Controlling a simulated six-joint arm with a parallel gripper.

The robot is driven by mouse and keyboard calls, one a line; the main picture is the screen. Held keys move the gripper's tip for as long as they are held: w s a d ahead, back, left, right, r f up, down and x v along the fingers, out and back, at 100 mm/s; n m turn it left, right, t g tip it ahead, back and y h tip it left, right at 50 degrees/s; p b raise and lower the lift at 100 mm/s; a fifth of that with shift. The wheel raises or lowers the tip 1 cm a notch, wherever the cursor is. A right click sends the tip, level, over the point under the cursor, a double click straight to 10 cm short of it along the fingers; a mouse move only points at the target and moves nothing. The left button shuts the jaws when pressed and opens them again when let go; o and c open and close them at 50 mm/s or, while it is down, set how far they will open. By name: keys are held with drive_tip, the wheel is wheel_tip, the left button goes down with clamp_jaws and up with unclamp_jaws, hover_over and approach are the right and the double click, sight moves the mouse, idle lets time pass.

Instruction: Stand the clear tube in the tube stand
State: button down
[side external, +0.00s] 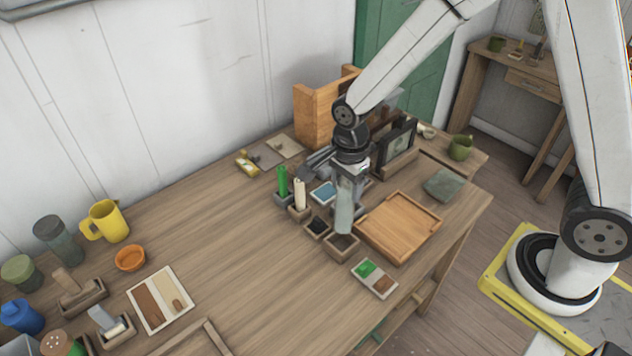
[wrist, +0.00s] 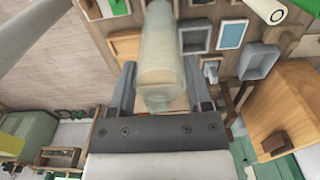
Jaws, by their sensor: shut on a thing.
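The clear tube (side external: 344,208) is held upright by my gripper (side external: 348,178), with its lower end over the row of small square holders. In the wrist view the tube (wrist: 160,50) lies between the two fingers of my gripper (wrist: 160,80). In the side view, a wooden square holder (side external: 341,246) with a dark hollow is just below the tube's lower end. I cannot tell whether the tube touches it. A dark-filled holder (side external: 317,228) is to its left. I cannot tell for sure which holder is the tube stand.
A green tube (side external: 282,181) and a cream tube (side external: 299,194) stand in holders to the left. A wooden tray (side external: 399,227) lies close on the right, and a paint-like palette (side external: 374,278) in front. A framed picture (side external: 396,146) stands behind. The table's left middle is clear.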

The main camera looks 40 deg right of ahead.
sight(344, 211)
drive_tip(key=shift+f, duration=4.05)
idle(1.4)
unclamp_jaws()
drive_tip(key=shift+c, duration=0.3)
drive_tip(key=shift+r, duration=0.15)
drive_tip(key=shift+r, duration=4.4)
